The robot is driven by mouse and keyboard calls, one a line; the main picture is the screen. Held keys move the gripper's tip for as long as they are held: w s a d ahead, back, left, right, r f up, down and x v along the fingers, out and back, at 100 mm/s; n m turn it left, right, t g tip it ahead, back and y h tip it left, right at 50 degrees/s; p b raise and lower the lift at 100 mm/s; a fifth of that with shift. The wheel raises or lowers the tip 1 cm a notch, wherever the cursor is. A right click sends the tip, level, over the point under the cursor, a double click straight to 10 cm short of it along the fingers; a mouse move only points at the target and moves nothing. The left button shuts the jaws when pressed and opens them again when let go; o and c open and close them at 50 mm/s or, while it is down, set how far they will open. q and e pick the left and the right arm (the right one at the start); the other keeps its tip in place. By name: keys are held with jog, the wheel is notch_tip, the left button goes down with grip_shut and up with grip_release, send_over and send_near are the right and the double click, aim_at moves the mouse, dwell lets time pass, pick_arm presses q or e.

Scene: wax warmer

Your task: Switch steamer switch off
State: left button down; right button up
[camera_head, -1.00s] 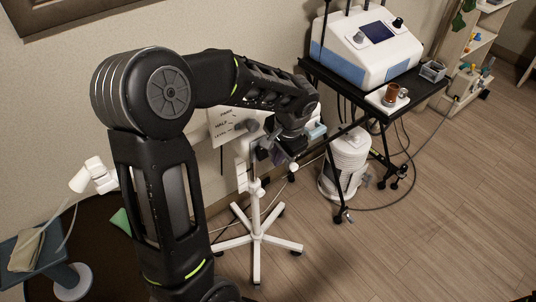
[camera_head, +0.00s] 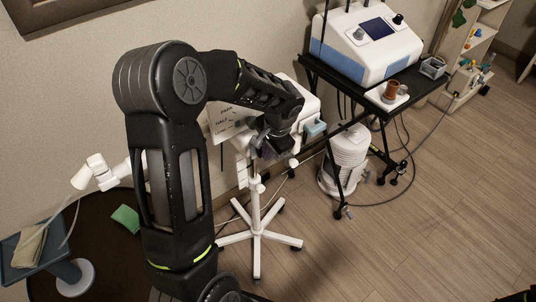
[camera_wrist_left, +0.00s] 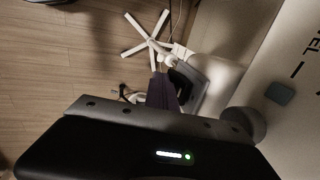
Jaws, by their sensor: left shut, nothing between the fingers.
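The steamer (camera_head: 229,116) is a white box with a lettered front panel, on a white wheeled stand (camera_head: 257,210). My left arm covers much of it in the head view. In the left wrist view its panel (camera_wrist_left: 296,125) fills the right side, with a round grey knob (camera_wrist_left: 243,122) and a blue-grey square switch (camera_wrist_left: 280,93). My left gripper (camera_head: 274,152) is at the lower front of the box. My right gripper is not in view.
A black cart (camera_head: 372,104) holding a white and blue machine (camera_head: 367,50) stands to the right. A white ribbed canister (camera_head: 350,152) stands beneath, with loose cables around. A white lamp-like fixture (camera_head: 98,172) is at the left. The floor at right is open.

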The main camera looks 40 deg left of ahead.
pick_arm(q)
jog(key=shift+a+f+y+b, duration=0.2)
jog(key=shift+y+b, duration=0.2)
jog(key=shift+b, duration=0.3)
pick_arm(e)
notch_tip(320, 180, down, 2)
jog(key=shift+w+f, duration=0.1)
pick_arm(q)
jog(key=shift+r+p, duration=0.45)
jog(key=shift+r, duration=0.35)
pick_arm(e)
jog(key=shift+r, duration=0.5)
pick_arm(q)
jog(key=shift+w+d+f, duration=0.1)
jog(key=shift+d, duration=0.05)
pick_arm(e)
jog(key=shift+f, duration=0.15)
